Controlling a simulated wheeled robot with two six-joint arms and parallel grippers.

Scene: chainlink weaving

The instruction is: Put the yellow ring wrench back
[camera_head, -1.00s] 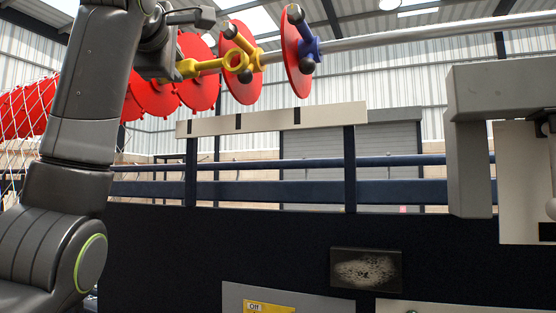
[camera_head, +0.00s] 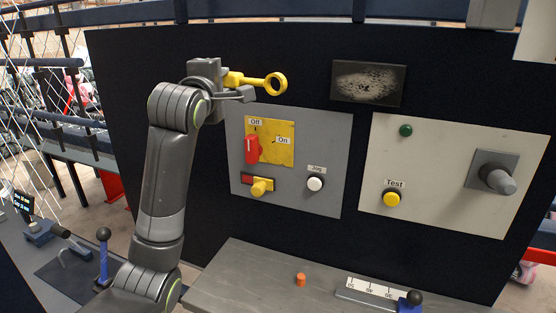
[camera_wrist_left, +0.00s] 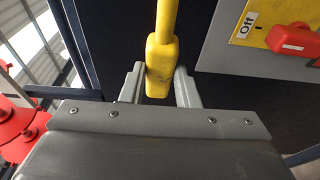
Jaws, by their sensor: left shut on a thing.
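The yellow ring wrench (camera_head: 270,83) is in the air in front of the dark machine panel, its ring end pointing right. My left gripper (camera_head: 236,86) is shut on the wrench's handle end, above the grey switch plate. In the left wrist view the yellow handle (camera_wrist_left: 161,62) sits between the two fingers of the left gripper (camera_wrist_left: 160,88); its ring end is out of that view. My right gripper is not in view.
The grey switch plate (camera_head: 290,190) has a red Off/On switch (camera_head: 251,150), a yellow knob and a white button. A light panel (camera_head: 440,150) with a grey knob stands at right. A grey bench (camera_head: 240,270) carries an orange peg (camera_head: 300,280) and a scale with a blue, black-knobbed part.

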